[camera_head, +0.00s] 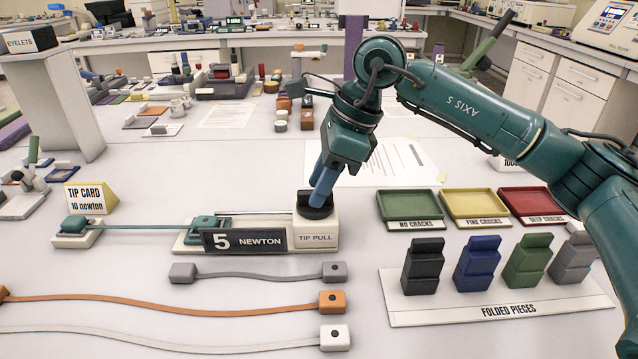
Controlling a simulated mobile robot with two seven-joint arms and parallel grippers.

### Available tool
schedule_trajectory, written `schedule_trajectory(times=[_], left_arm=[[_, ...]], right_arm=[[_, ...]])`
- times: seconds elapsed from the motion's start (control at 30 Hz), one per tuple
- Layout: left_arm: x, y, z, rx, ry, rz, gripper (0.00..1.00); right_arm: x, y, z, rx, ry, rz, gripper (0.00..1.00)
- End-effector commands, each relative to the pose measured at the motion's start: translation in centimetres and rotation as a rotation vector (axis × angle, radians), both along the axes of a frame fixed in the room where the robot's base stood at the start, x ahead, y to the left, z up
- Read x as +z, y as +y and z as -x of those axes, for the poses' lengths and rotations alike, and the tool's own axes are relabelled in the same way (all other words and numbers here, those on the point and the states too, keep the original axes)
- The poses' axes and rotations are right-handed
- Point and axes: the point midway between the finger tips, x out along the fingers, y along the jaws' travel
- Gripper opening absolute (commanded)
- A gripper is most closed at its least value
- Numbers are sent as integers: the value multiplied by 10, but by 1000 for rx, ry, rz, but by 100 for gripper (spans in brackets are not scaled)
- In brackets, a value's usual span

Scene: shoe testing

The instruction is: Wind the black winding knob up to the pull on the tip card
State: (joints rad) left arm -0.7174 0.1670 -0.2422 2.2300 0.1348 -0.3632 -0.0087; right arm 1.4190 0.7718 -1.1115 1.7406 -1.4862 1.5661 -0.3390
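The black winding knob (315,209) sits on top of the white tip pull unit (316,236) at the right end of the tester. My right gripper (320,196) reaches down from above, its blue fingers close together on the knob, partly hiding it; it looks shut on it. The display plate (244,241) in front reads 5 NEWTON. The yellow tip card (91,198) at the left reads 10 newton. A green strap (150,227) runs from a clamp (78,230) on the left to the tester's green clamp (202,224). My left gripper is not in view.
Green (411,225), yellow (475,220) and red (531,219) trays stand right of the tester. A white board of folded pieces (408,316) lies in front of them. Grey (255,274), orange (180,307) and white (180,345) straps lie in front of the tester.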

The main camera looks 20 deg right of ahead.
Motion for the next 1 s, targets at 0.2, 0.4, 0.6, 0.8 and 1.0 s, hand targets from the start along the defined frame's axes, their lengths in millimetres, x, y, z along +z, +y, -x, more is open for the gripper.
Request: schedule_trajectory(times=[0.2,0.4,0.6,0.8,1.0], left_arm=[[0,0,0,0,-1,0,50],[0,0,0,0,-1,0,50],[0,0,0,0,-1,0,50],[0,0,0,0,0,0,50],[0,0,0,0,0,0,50]], right_arm=[[-8,3,0,1,1,1,36],[-8,3,-1,0,0,1,36],[-8,3,-1,0,0,1,19],[-7,3,-1,0,0,0,3],[-8,3,-1,-3,0,0,0]])
